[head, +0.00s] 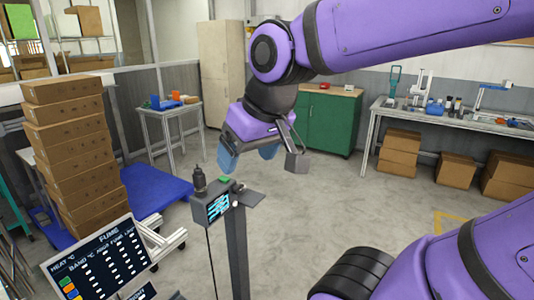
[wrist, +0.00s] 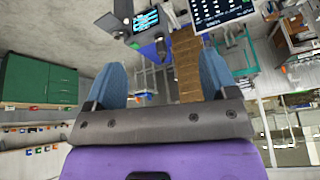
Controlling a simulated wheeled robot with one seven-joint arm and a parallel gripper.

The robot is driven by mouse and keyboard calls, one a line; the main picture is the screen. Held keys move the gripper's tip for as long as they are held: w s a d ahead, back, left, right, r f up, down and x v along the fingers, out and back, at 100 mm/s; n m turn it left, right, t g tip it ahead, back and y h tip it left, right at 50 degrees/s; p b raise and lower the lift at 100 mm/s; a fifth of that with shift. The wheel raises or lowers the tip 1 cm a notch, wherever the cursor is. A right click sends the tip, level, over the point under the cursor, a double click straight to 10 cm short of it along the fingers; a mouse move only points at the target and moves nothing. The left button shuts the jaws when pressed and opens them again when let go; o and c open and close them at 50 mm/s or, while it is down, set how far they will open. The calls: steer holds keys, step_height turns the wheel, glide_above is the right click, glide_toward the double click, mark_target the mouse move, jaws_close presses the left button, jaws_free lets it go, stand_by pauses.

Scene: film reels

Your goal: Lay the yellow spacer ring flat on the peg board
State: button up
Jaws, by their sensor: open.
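My gripper (head: 247,160) hangs in mid-air near the centre of the head view, its two blue fingers pointing down. In the wrist view my gripper (wrist: 162,64) has its fingers wide apart, with nothing between them but distant background. I cannot make out the yellow spacer ring or the peg board in either view.
A post-mounted device with a small screen (head: 218,206) stands just below my gripper. A large display panel (head: 100,262) is at lower left, near stacked cartons (head: 70,140) on a blue platform (head: 155,188). A green cabinet (head: 328,122) and a workbench (head: 450,120) stand behind open floor.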

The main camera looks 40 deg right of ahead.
steer(key=s, duration=0.2)
steer(key=s+d, duration=0.1)
steer(key=shift+s+d+r, duration=0.1)
steer(key=shift+s+r, duration=0.1)
steer(key=shift+r, duration=0.1)
